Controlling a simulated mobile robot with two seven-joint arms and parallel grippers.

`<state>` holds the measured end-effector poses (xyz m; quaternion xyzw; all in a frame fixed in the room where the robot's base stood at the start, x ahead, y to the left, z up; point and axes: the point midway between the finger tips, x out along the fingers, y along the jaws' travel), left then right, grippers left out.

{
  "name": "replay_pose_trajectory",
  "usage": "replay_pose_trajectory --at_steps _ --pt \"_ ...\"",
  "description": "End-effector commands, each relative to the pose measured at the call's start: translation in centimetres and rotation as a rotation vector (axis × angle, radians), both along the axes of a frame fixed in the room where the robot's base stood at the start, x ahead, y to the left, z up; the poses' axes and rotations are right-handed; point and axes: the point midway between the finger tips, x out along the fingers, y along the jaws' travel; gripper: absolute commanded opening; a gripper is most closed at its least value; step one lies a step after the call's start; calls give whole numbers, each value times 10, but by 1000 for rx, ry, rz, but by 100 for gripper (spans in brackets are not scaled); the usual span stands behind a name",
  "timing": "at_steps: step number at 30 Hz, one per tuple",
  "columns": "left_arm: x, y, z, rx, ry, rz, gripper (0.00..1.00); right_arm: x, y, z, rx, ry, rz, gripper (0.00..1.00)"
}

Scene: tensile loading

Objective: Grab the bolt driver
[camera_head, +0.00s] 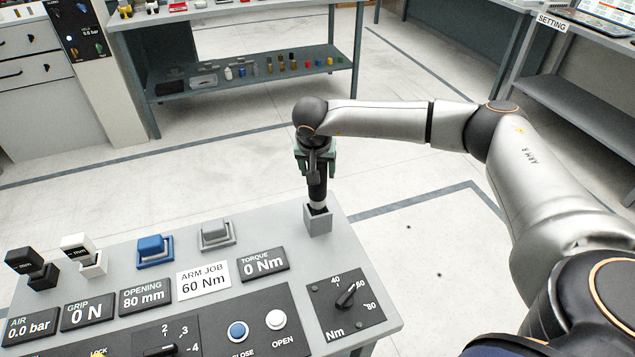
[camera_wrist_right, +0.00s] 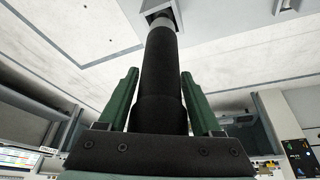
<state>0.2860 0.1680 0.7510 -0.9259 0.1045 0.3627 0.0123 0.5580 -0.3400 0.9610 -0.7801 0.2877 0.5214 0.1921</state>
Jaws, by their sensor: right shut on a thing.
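The bolt driver (camera_head: 318,187) is a black upright cylinder with a pale band near its lower end. Its lower end is at a grey square holder (camera_head: 318,221) on the far right corner of the console; I cannot tell how deep it sits. My right gripper (camera_head: 316,165) has green fingers and is shut on the upper part of the driver, from above. In the right wrist view the driver (camera_wrist_right: 162,80) runs between the fingers of my right gripper (camera_wrist_right: 155,90) to the holder (camera_wrist_right: 152,6). My left gripper is not in view.
The grey console (camera_head: 215,270) carries a blue switch (camera_head: 152,250), a grey switch (camera_head: 215,233), a torque display (camera_head: 263,263) reading 0 Nm and an Nm knob (camera_head: 346,296). A shelf (camera_head: 250,75) with small parts stands behind. Floor is clear right of the console.

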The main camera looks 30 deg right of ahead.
Motion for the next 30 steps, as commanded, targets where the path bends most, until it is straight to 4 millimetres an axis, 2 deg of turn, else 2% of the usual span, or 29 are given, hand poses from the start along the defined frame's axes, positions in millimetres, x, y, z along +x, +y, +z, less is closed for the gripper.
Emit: replay_pose_trajectory --at_steps 1,11,26,30 --pt "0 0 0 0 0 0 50 0 0 0 0 0 0 36" --pt "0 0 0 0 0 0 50 0 0 0 0 -1 -1 0" --pt "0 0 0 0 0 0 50 2 0 4 0 -8 -1 0" --pt "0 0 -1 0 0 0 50 3 0 11 2 -11 -1 0"
